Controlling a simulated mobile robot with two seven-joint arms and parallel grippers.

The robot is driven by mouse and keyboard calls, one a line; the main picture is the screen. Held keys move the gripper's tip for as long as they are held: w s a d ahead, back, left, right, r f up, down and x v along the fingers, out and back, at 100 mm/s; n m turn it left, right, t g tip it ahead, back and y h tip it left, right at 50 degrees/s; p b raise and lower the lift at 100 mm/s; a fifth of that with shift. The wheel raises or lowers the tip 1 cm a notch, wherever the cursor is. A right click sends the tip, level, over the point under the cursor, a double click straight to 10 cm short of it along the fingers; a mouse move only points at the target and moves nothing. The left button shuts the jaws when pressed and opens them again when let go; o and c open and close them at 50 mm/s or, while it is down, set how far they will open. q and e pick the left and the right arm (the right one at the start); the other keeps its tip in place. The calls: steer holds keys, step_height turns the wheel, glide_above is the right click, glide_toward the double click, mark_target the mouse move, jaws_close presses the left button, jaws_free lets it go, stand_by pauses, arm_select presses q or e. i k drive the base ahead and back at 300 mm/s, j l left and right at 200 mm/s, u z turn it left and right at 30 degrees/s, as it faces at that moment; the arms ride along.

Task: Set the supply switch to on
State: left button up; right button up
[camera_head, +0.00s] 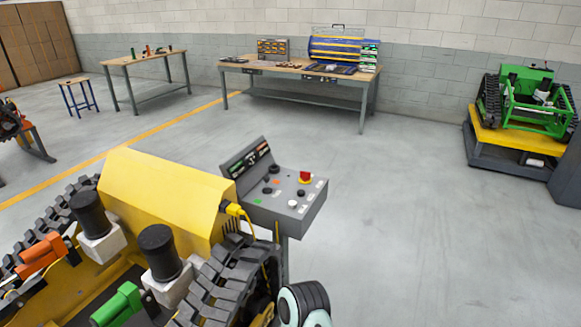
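A grey control box (309,209) with a sloped top stands just right of the yellow tracked carrier (165,198). Its top bears several dark knobs, a green button, an orange button, white buttons and a red button (305,177) on a yellow base. A raised dark panel (243,160) with small displays stands at its back left. A yellow plug (234,209) with a cable sits at the carrier's side beside the box. Which control is the supply switch, and its position, are too small to tell.
The yellow carrier's black tracks (225,285) fill the lower left. A workbench (300,72) with bins and a smaller table (143,60) stand at the back. A green tracked machine (525,100) sits on a yellow-topped stand at right. The floor right of the box is clear.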

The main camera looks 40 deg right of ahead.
mark_target(306, 176)
steer(key=l+u, duration=0.35)
steer(key=l, duration=0.7)
steer(key=l+u, duration=0.15)
steer(key=l, duration=0.95)
